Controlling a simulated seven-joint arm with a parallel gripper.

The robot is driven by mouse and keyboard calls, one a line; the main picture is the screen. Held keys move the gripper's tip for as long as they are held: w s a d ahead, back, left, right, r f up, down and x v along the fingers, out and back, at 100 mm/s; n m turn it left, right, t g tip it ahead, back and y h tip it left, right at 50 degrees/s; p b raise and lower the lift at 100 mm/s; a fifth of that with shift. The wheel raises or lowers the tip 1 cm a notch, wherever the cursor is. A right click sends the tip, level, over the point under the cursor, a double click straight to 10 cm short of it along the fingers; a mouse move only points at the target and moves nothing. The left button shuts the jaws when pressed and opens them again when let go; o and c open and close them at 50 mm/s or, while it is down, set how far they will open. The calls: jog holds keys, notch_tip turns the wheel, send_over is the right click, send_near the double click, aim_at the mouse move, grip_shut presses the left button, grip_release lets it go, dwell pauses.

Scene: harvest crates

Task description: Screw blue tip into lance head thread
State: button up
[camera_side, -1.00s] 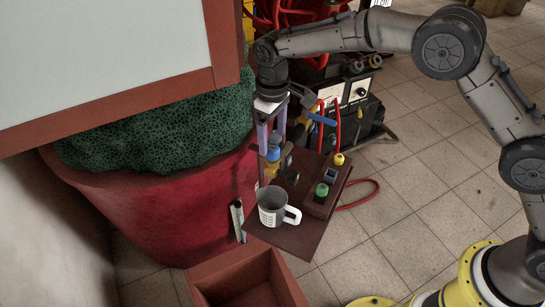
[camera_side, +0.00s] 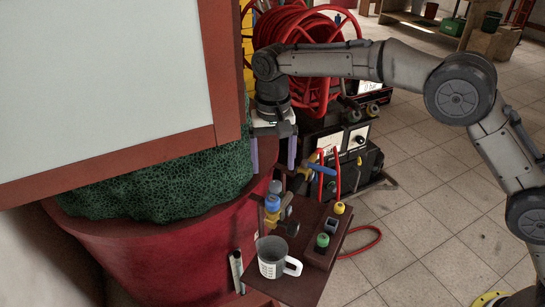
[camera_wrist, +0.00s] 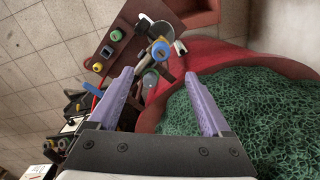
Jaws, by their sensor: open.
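The blue tip (camera_side: 272,201) sits upright on top of the yellow lance head (camera_side: 272,218) beside the small brown table. In the wrist view the blue tip (camera_wrist: 160,51) shows end-on, ahead of and between my fingers. The thread is hidden under the tip, so I cannot tell how deep it sits. My gripper (camera_side: 273,170) is open and empty above the blue tip, its two lilac fingers wide apart and clear of it. The open gripper (camera_wrist: 163,76) also shows in the wrist view.
A rack (camera_side: 317,253) holds a green tip (camera_side: 322,240) and a yellow tip (camera_side: 339,208), with a dark socket between. A grey mug (camera_side: 272,264) stands on the table. A red planter (camera_side: 175,250) with green mesh is close on the left. A red hose reel (camera_side: 318,40) stands behind.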

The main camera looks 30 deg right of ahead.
aim_at(272, 198)
notch_tip(272, 198, down, 12)
jog(key=m, duration=1.4)
jog(key=shift+w+f, duration=0.1)
jog(key=shift+f, duration=0.05)
grip_shut()
jog(key=shift+m, duration=1)
jog(key=shift+m, duration=0.8)
